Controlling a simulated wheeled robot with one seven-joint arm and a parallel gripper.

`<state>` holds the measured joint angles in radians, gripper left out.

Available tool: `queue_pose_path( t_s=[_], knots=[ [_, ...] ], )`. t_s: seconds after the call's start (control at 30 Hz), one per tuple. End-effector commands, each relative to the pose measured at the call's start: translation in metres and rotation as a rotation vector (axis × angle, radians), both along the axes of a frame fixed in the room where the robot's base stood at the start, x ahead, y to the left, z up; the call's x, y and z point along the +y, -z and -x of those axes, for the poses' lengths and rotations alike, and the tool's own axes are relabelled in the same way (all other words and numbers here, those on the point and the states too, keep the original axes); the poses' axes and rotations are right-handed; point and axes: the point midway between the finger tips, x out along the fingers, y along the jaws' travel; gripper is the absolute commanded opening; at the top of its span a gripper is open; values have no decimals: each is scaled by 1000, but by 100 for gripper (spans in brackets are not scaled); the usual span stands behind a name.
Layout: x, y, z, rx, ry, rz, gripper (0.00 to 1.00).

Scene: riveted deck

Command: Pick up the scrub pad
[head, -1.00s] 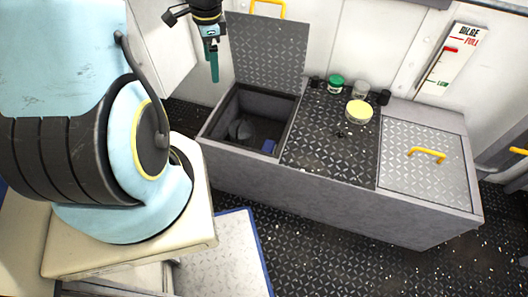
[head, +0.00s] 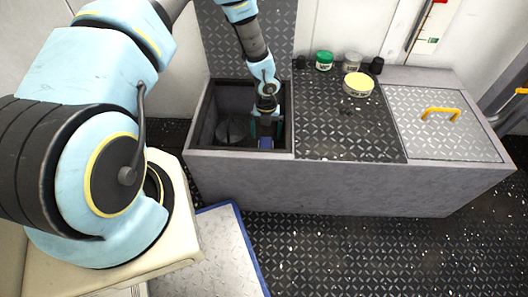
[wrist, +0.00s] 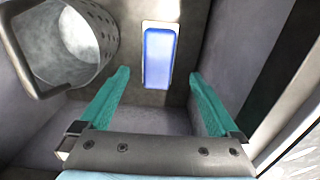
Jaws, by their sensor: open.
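The scrub pad is a blue block with a pale border (wrist: 159,58), lying on the bin floor in the wrist view. In the head view the blue pad (head: 266,143) shows low in the open bin, near its front right. My gripper (wrist: 154,92) has its two teal fingers spread apart with nothing between them. The pad lies beyond the fingertips, roughly centred between them and slightly right. In the head view my gripper (head: 267,127) is down inside the bin, above the pad.
A grey perforated basket (wrist: 72,42) stands in the bin left of the pad. The bin walls (head: 203,110) are close around my gripper, with the raised lid behind.

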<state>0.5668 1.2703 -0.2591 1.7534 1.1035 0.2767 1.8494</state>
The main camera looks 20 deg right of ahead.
Motion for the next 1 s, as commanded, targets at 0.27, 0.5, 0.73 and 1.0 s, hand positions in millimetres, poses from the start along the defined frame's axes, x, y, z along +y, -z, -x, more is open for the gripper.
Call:
queue_pose_path(
  t_s=[0.27,0.5,0.73,1.0],
  knots=[
    [1,29,0,0,-2,-1,98],
    [3,52,4,1,-3,-3,98],
    [4,80,3,0,-5,-1,98],
    [4,80,3,-1,-5,0,91]
  ],
)
